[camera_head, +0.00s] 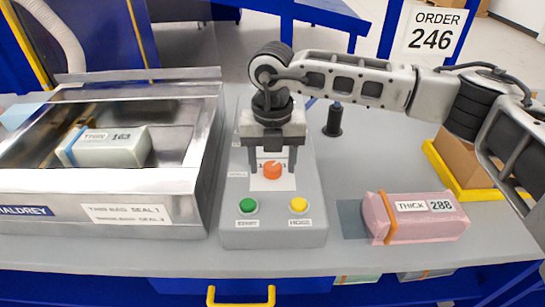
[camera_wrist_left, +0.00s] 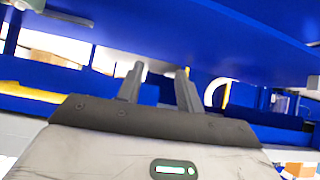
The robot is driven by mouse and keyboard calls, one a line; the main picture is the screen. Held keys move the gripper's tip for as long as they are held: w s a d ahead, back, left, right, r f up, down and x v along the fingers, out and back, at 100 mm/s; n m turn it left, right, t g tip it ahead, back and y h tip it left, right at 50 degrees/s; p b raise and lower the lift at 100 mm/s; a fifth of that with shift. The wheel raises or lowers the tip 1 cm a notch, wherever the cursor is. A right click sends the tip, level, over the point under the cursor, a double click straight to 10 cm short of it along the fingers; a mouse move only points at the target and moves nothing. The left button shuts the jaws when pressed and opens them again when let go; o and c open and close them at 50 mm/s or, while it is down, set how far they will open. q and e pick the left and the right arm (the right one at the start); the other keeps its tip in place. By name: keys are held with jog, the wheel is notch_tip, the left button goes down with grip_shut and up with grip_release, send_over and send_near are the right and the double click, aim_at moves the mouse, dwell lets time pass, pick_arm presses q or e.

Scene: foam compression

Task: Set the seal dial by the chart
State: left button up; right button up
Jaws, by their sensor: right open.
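The orange seal dial (camera_head: 272,170) sits on a white plate on the grey control box (camera_head: 235,190). Its pointer setting is too small to read. My right gripper (camera_head: 272,172) is open, pointing down, with one finger on each side of the dial; I cannot tell whether they touch it. The chart (camera_head: 128,214), a white label on the sealer's front, has a thin-bag line ending in 1 and a second line whose number is hard to read. A pale bag marked THIN 163 (camera_head: 105,147) lies in the steel sealer (camera_head: 208,130). My left gripper (camera_wrist_left: 158,78) is open and empty.
A green button (camera_head: 248,205) and a yellow button (camera_head: 298,205) are in front of the dial. A pink bag marked THICK 288 (camera_head: 415,217) lies at right. A black peg (camera_head: 333,120) stands behind. A yellow tray (camera_head: 480,193) holds a brown box. A sign (camera_head: 432,35) reads ORDER 246.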

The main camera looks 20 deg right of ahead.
jog(key=c, duration=1)
